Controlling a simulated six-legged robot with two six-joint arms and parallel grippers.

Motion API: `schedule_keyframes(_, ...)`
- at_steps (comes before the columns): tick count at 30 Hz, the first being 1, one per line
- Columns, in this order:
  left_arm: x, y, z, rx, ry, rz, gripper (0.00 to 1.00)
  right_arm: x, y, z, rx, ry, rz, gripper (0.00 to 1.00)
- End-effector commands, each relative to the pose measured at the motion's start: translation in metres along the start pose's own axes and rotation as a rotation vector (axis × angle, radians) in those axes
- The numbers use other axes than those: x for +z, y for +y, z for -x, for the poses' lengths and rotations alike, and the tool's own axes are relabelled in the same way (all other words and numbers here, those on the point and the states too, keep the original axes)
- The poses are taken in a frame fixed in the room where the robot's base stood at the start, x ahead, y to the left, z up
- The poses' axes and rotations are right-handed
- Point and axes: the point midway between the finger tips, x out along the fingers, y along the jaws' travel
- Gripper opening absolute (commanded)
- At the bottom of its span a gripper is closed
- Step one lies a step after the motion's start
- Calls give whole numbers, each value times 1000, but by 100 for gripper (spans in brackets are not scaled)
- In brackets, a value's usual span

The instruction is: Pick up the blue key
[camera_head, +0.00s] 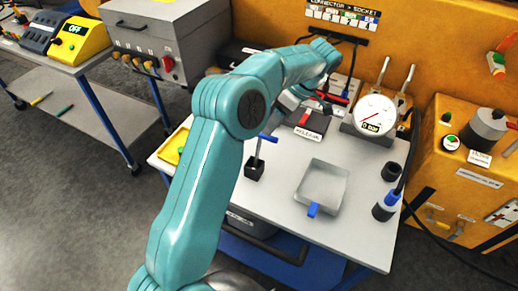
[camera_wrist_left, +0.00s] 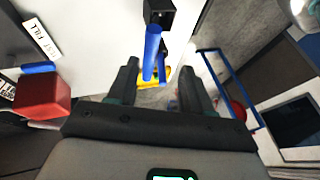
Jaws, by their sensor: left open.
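The blue key (camera_head: 267,139) has a blue crossbar on a thin stem and stands upright in a small black block (camera_head: 254,170) on the grey-white table. My left gripper (camera_head: 284,108) is just behind and above it, partly hidden by my teal arm. In the left wrist view the gripper (camera_wrist_left: 157,84) is open. The blue key (camera_wrist_left: 152,50) shows in the gap between the two dark fingers, with the black block (camera_wrist_left: 160,12) beyond it. I cannot tell whether a finger touches it. My right gripper is not in view.
A grey tray (camera_head: 338,173) with a blue tab lies to the right. A yellow tray (camera_head: 172,153) is at the left table edge. A gauge (camera_head: 374,115), a red-handled release device (camera_head: 307,119) and a blue-banded cylinder (camera_head: 386,206) also stand on the table.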

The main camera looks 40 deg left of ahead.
Motion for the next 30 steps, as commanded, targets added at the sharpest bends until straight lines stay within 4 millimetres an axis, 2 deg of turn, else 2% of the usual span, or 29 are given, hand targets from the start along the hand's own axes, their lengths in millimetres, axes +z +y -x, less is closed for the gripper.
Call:
schedule_keyframes(3, 0, 0, -21, -5, 1, -2, 50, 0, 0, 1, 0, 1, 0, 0)
schedule_keyframes(11, -1, 2, -42, -6, 2, -2, 50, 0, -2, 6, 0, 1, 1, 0)
schedule_keyframes(18, -3, 7, -78, -6, 2, -4, 50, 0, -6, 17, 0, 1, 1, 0)
schedule_keyframes(21, -2, 8, -85, -4, 1, -3, 50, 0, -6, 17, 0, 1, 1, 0)
schedule_keyframes(27, -2, 8, -85, -3, 1, -3, 50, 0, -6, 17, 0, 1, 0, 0)
schedule_keyframes(29, -2, 8, -85, -3, 1, -3, 30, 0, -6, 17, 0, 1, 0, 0)
schedule_keyframes(30, -2, 8, -85, -3, 1, -3, 17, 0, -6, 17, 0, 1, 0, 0)
